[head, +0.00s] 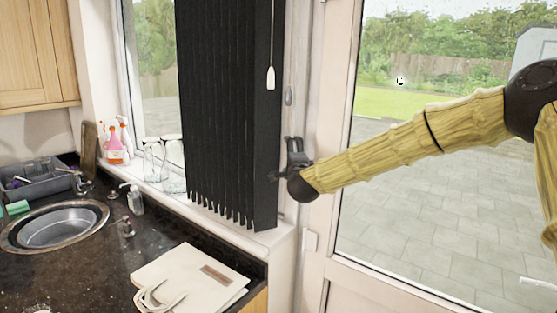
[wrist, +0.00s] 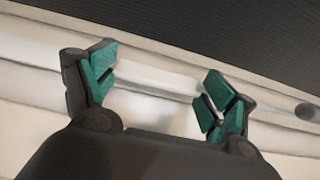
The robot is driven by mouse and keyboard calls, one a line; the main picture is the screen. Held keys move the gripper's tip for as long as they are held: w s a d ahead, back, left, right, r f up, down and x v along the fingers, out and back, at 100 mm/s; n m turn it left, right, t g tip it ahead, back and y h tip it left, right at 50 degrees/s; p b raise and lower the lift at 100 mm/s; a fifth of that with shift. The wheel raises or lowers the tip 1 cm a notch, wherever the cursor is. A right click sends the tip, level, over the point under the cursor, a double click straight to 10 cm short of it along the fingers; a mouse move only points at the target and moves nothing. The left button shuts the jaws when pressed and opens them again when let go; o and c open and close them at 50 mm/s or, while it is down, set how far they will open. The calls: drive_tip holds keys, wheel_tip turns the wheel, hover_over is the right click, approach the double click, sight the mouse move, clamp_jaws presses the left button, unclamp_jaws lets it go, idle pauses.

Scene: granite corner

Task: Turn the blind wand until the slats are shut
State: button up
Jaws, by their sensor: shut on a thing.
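The dark vertical blind (head: 225,110) hangs in front of the window, its slat bottoms making a toothed row. I see no clear daylight between its slats. My gripper (head: 293,148) is just right of the blind, near the wall by the door. In the wrist view my gripper (wrist: 158,85) has its teal pads apart with a white bar (wrist: 155,78) across the space between them. This bar looks like the blind wand, but its full length and the contact are not clear. The blind also fills the top of the wrist view (wrist: 220,25).
A white cord pull (head: 271,78) hangs before the blind. A grey fitting (head: 289,96) is on the frame above my gripper. The glazed door (head: 322,130) stands behind my arm. A cream bag (head: 190,280), sink (head: 60,228) and bottles (head: 117,145) are at lower left.

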drive_tip(key=m+h+b, duration=0.1)
drive_tip(key=h, duration=0.1)
drive_tip(key=m+h+b, duration=0.1)
drive_tip(key=m+h, duration=0.1)
drive_tip(key=h, duration=0.1)
drive_tip(key=m+g+h+b, duration=0.1)
drive_tip(key=m+h, duration=0.1)
drive_tip(key=shift+s+a, duration=0.1)
drive_tip(key=shift+a, duration=0.3)
drive_tip(key=shift+a+r, duration=0.1)
idle(0.6)
